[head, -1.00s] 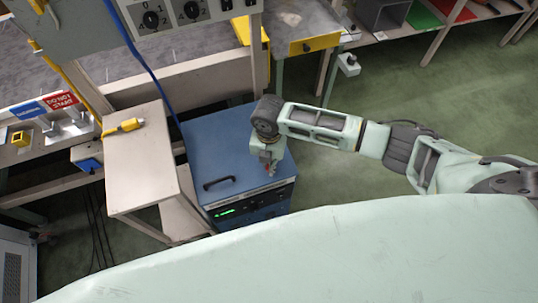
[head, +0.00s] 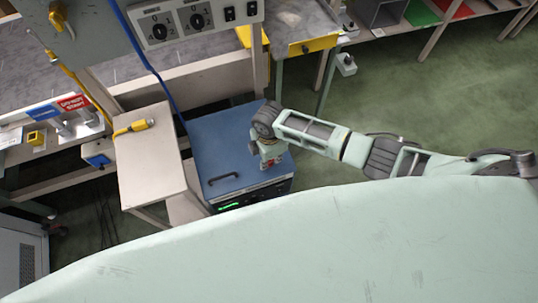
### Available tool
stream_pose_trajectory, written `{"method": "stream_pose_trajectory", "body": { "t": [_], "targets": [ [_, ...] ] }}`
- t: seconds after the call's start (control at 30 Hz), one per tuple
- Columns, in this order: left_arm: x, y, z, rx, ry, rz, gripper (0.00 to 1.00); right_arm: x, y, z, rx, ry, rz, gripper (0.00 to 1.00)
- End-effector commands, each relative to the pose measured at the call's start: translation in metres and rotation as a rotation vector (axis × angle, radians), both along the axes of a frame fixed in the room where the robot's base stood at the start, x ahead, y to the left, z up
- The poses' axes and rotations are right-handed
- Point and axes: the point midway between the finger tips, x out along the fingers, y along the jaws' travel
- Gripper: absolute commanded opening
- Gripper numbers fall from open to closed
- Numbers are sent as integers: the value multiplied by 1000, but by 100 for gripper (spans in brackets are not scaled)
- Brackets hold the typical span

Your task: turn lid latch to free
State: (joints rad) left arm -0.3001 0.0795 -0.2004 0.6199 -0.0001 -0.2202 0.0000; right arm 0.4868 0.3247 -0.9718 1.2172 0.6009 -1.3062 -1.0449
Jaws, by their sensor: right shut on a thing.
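The blue box (head: 213,140) stands on the floor at the middle of the head view. Its flat lid has a black handle (head: 223,178) at the front left. My right gripper (head: 268,165) points down at the lid's front right corner. It is shut on the lid latch, which is mostly hidden under the gripper and wrist. A little red shows there. I cannot tell the latch's turn position. My left gripper is not in view.
A beige stand (head: 148,160) with a yellow connector (head: 133,128) is close on the box's left. A blue cable hangs behind the box. A control panel (head: 185,22) is above it. Green floor (head: 400,110) is open to the right.

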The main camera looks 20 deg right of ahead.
Motion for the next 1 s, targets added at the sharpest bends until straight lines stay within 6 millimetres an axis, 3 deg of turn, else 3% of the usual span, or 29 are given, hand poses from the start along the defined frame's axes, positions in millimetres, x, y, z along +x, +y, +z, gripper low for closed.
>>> {"method": "stream_pose_trajectory", "body": {
  "t": [0.3, 0.87, 0.9, 1.0],
  "targets": [
    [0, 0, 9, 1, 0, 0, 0, 1, -1, 2, -2, -2, -131, 0],
    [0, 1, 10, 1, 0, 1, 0, 1, -1, 1, -3, -2, -160, 0],
    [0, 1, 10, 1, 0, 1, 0, 1, -1, 1, -3, -2, -160, 11],
    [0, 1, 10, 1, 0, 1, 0, 1, -1, 1, -2, -2, -160, 20]
  ]
}}
